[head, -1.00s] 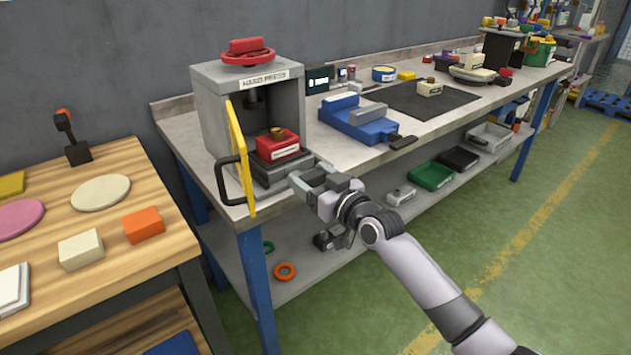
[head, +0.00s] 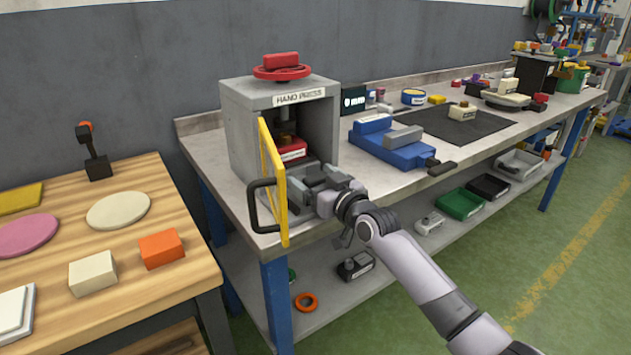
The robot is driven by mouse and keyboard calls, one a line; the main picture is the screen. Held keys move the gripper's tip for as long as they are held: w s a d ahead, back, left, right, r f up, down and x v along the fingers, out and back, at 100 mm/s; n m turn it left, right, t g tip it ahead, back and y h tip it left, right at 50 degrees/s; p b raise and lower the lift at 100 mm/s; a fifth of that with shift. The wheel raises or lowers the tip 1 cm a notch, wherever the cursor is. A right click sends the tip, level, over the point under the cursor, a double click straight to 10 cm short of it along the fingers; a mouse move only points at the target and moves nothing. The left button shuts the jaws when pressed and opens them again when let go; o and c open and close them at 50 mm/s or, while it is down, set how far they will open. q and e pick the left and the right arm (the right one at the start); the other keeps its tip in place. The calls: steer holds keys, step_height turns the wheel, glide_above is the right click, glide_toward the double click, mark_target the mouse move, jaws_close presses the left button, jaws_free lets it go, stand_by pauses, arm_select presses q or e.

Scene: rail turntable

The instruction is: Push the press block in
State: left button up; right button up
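The press block is red with a white label (head: 291,151). It sits inside the grey hand press (head: 325,130), below the ram, partly hidden by the yellow guard and the press's walls. The yellow guard (head: 272,180), with a black handle, stands swung open at the front left of the press. My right gripper (head: 318,176) is at the front opening of the press, low and just in front of the block. Whether its fingers touch the block is hidden, and their gap is not clear. My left gripper is not in view.
A red handwheel (head: 282,70) tops the press. A blue vise (head: 393,148) stands right of it on the grey bench (head: 205,150). A wooden table (head: 60,230) with blocks and discs is at the left. Green floor lies clear at the right.

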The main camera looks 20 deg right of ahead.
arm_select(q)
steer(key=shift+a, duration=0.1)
arm_select(e)
steer(key=shift+s, duration=0.15)
steer(key=shift+s+d+f, duration=0.1)
steer(key=shift+s+d, duration=0.05)
steer(key=shift+s, duration=0.05)
arm_select(q)
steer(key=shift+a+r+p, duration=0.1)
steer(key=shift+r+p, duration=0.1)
steer(key=shift+p, duration=0.15)
arm_select(e)
steer(key=shift+v, duration=3.25)
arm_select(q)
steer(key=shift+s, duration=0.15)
